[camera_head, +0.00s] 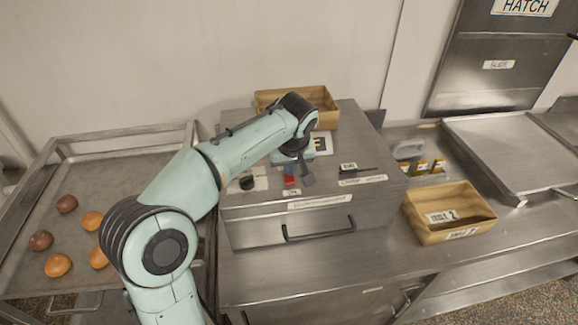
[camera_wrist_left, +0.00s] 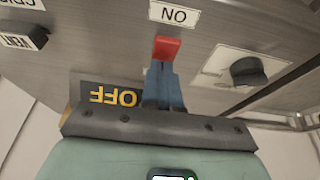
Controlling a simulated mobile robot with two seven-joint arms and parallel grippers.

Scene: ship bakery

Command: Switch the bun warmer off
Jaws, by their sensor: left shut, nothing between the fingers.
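The bun warmer (camera_head: 270,232) is a steel cabinet with a drawer handle on its front. Its switch has a red tip (camera_head: 290,182), which also shows in the left wrist view (camera_wrist_left: 167,47). The red tip is beside the ON label (camera_wrist_left: 174,14). The OFF label (camera_wrist_left: 117,96) is on the other side, partly behind my gripper. My left gripper (camera_head: 289,171) is over the warmer's top, shut and empty. Its blue fingertips (camera_wrist_left: 163,85) are right at the red tip; I cannot tell if they touch. The switch's base is hidden. My right gripper is out of view.
A dark knob (camera_wrist_left: 248,71) is near the switch. A dark lever (camera_head: 365,170) is right of it. A wooden box (camera_head: 270,98) stands behind my arm, another (camera_head: 425,228) at right. A tray (camera_head: 120,157) of buns is at left.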

